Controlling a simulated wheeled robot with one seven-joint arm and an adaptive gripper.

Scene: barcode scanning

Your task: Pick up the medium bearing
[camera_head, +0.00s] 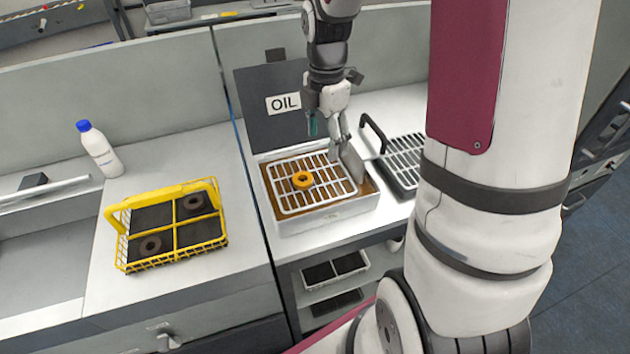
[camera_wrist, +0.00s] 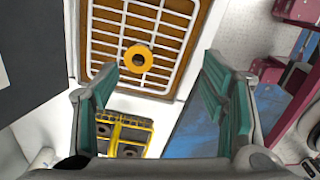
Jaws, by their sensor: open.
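A yellow-orange ring-shaped bearing (camera_head: 302,180) lies on the white grate (camera_head: 325,202) of the oil tray. In the wrist view the same bearing (camera_wrist: 138,58) lies on the grate ahead of my gripper, between and beyond the fingertips. Two dark ring bearings sit in the yellow basket: one (camera_head: 150,246) at the front left, the other (camera_head: 194,202) at the back right. Which of these is the medium one I cannot tell from the pictures alone. My gripper (camera_head: 331,137) is above the tray, near its back right; its teal finger pads (camera_wrist: 157,86) are spread apart with nothing between them.
An upright lid marked OIL (camera_head: 262,80) is behind the tray. A dark rack with a handle (camera_head: 372,128) is to the right. A white bottle with a blue cap (camera_head: 100,152) stands back left.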

